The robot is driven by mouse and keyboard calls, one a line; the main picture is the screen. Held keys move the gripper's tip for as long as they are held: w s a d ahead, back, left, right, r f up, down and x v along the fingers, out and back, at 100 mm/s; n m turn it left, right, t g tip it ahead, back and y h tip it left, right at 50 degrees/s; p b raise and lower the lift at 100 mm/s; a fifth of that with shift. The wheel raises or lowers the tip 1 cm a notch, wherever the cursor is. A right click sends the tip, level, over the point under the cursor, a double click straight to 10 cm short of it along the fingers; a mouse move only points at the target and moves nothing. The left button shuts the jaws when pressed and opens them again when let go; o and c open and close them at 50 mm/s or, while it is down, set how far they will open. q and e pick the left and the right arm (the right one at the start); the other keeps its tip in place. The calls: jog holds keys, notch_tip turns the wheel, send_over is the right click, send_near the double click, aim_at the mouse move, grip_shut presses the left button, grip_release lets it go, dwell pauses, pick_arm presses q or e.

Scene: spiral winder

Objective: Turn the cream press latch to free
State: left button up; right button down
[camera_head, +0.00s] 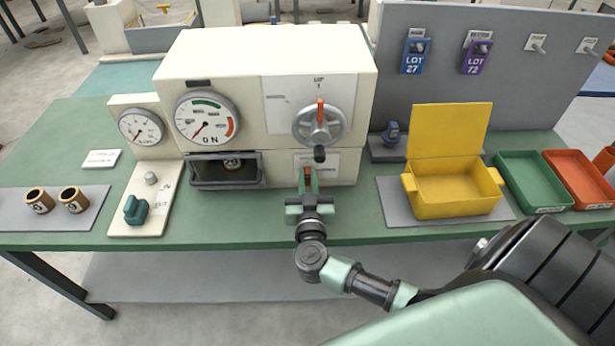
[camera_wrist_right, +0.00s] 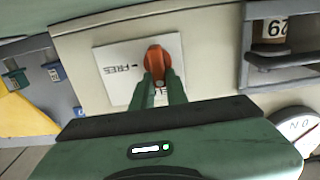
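The cream press (camera_head: 262,60) stands at the back of the green table. Its latch, an orange knob (camera_wrist_right: 157,62), is on a white plate (camera_wrist_right: 115,68) low on the front. The plate reads FREE with an arrow, upside down in the wrist view. My right gripper (camera_head: 308,180) is at the latch, pointing at the press front. In the wrist view its two green fingers (camera_wrist_right: 159,88) lie close on both sides of the knob and appear shut on it. The fingers hide part of the knob in the head view. My left gripper is not in view.
Above the latch is a handwheel (camera_head: 319,125) with a dark handle. Left of it is an open-fronted bay (camera_head: 225,172) holding a cup. A yellow open-lidded box (camera_head: 455,195) stands to the right, beside green (camera_head: 535,180) and red trays. A dark green switch (camera_head: 135,210) sits left.

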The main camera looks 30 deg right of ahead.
jog(key=shift+m, duration=0.3)
jog(key=shift+s+d+m+p, duration=0.1)
jog(key=shift+s+m+p, duration=0.05)
jog(key=shift+m+p, duration=0.6)
jog(key=shift+d+m, duration=0.1)
jog(key=shift+m, duration=0.75)
jog(key=m, duration=0.2)
jog(key=m+p, duration=0.1)
jog(key=shift+s+d+f+m, duration=0.2)
jog(key=shift+d+f+m, duration=0.05)
jog(key=shift+f+m, duration=0.05)
jog(key=m, duration=0.2)
jog(key=shift+s+d+f+m, duration=0.1)
jog(key=shift+d+f+m, duration=0.1)
jog(key=shift+m, duration=0.2)
jog(key=m+b, duration=0.1)
jog(key=m, duration=0.1)
jog(key=shift+f+m, duration=0.2)
jog(key=shift+m, duration=0.2)
jog(key=m+b, duration=0.1)
jog(key=m, duration=0.3)
jog(key=shift+s+d+f+m+b, duration=0.1)
jog(key=shift+d+f+m+b, duration=0.05)
jog(key=shift+f+m+b, duration=0.25)
jog(key=shift+m, duration=0.3)
